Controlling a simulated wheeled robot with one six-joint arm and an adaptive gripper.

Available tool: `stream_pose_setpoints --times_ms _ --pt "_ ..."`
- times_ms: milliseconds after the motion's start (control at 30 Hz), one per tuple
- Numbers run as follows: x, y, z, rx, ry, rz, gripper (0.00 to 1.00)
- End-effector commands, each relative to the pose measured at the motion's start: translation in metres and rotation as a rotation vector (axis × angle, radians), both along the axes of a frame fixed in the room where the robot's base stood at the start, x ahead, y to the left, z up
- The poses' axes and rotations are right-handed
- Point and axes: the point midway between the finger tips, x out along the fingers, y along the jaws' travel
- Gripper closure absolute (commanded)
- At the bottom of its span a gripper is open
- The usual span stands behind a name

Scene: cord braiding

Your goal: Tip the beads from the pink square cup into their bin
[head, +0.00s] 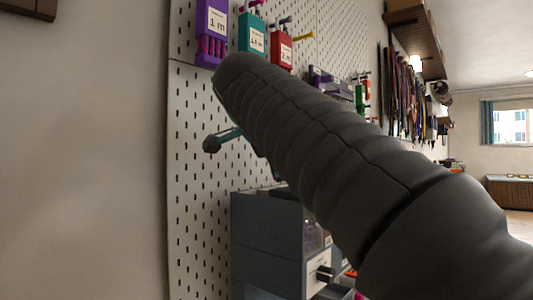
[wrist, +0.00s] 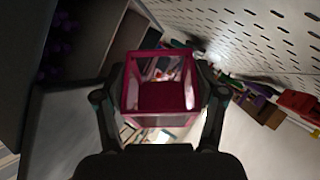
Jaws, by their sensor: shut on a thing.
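The pink square cup (wrist: 160,97) is in the middle of the wrist view, with clear-looking walls and pink edges. My gripper (wrist: 161,78) is shut on it, one finger on each side. Whether beads are in the cup cannot be told. A dark compartment with purple beads (wrist: 55,45) shows at the upper left of the wrist view, beside the cup; whether it is the matching bin cannot be told. In the head view my arm hides the cup and most of the gripper.
A grey cabinet (head: 265,235) stands against the pegboard (head: 195,170), partly behind my arm. Purple (head: 211,25), teal (head: 252,38) and red (head: 280,48) labelled holders hang above. Cords (head: 402,95) hang farther along the wall. The plain wall at left is bare.

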Motion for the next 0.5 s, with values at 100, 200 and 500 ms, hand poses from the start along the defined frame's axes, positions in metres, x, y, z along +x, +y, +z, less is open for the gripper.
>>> stream_pose_setpoints --times_ms 100,200,500 --pt "-0.005 0.018 -0.005 0.095 0.02 0.034 0.65" --pt "-0.007 0.023 -0.009 0.157 0.032 0.035 0.65" --pt "-0.006 0.021 0.002 0.325 0.065 0.029 0.65"
